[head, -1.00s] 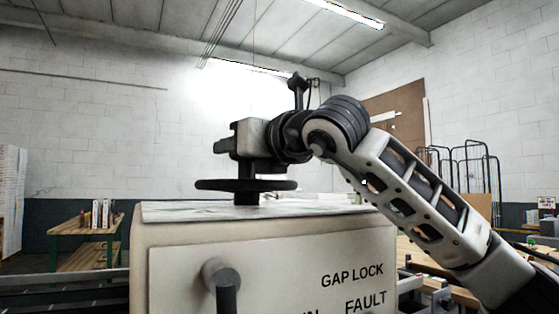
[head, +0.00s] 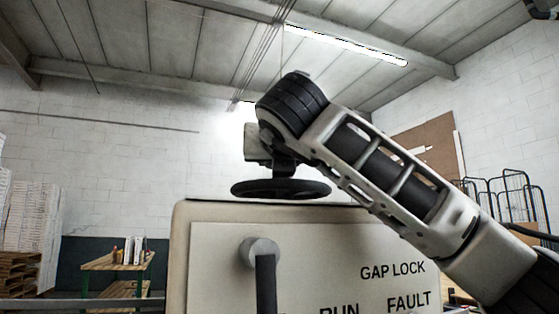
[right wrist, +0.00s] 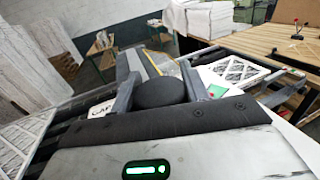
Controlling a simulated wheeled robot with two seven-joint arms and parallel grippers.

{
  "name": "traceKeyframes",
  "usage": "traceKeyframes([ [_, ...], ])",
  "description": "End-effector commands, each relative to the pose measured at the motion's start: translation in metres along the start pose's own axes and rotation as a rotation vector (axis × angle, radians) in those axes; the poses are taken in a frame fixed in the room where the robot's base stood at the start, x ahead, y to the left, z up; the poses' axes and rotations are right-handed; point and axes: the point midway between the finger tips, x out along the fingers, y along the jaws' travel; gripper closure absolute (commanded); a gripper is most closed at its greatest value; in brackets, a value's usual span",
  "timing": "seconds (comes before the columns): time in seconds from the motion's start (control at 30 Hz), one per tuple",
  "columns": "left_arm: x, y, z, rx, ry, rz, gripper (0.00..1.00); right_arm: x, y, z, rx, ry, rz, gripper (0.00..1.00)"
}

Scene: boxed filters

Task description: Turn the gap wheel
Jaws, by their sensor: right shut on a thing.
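The gap wheel (head: 281,188) is a flat black handwheel standing just above the top of a cream machine cabinet (head: 210,212). My right arm reaches in from the right in the head view, and my right gripper (head: 284,170) is over the wheel's middle, largely hidden behind my own wrist. In the right wrist view a dark rounded part of the wheel (right wrist: 160,92) sits between the two fingers of my right gripper (right wrist: 158,80), which is shut on it. Where the fingers touch it is partly hidden. My left gripper is not in view.
The cabinet front has a grey lever handle (head: 262,255) and the labels GAP LOCK, RUN and FAULT. A green-legged table (head: 118,266) with small items stands at the back left, near white stacks (head: 30,215). Wire cages (head: 505,195) stand at the right.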

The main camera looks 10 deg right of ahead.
Motion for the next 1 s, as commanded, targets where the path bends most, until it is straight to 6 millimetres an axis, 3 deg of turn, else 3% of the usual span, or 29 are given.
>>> traceKeyframes([
  [0.37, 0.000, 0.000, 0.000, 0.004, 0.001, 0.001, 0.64, 0.000, 0.001, -0.002, -0.004, 0.005, -0.003, 0.96],
  [0.4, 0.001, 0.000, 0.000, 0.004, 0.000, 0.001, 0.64, 0.001, 0.001, -0.002, -0.003, 0.005, -0.003, 0.46],
  [0.47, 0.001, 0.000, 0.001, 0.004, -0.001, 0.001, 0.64, 0.000, 0.001, -0.002, -0.003, 0.004, -0.003, 0.33],
  [0.8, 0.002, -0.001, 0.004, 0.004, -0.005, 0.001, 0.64, -0.003, 0.000, -0.001, -0.001, 0.000, -0.002, 0.33],
  [1.0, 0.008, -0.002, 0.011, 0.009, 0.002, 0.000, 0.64, -0.033, 0.000, -0.002, -0.001, -0.004, 0.000, 0.33],
])
